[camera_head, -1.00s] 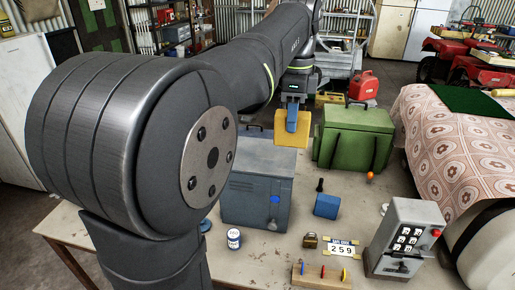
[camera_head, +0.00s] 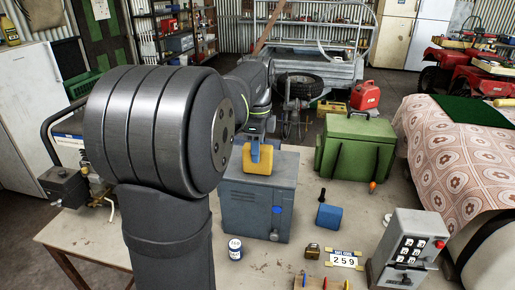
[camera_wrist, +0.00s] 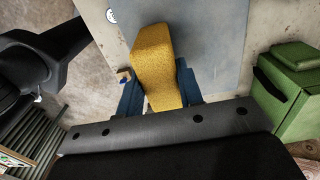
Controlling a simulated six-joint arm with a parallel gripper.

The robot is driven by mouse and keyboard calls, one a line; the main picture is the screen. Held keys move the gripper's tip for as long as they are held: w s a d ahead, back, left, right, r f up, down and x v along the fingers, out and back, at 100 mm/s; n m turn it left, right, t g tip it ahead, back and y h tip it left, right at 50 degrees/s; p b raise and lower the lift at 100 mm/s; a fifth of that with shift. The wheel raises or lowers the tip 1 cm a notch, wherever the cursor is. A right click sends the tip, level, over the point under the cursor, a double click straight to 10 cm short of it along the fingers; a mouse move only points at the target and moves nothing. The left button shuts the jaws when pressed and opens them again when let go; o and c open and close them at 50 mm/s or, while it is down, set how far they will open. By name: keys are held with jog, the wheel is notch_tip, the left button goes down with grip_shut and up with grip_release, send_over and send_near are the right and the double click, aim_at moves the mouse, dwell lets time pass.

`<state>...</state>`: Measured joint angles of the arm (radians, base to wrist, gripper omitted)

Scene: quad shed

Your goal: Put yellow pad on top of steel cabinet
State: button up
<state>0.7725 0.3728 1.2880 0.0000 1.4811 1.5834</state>
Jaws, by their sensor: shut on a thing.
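The yellow pad (camera_head: 257,161) is a small flat block with a rough surface. My gripper (camera_head: 255,149) is shut on it; in the wrist view the pad (camera_wrist: 155,60) shows between the blue fingers (camera_wrist: 158,92). The steel cabinet (camera_head: 250,208) is a blue-grey box with vents and a blue knob, standing on the table. In the head view the pad appears over the cabinet's top, toward its left. The cabinet's top (camera_wrist: 208,45) shows behind the pad in the wrist view. I cannot tell whether the pad touches it.
A green box (camera_head: 355,148) stands behind right of the cabinet.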

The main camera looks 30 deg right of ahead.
jog(key=shift+f, duration=0.15)
jog(key=o, duration=1)
notch_tip(320, 180, up, 12)
jog(key=shift+r, duration=0.2)
notch_tip(320, 180, down, 12)
jog(key=shift+f, duration=0.1)
jog(key=shift+r, duration=1.95)
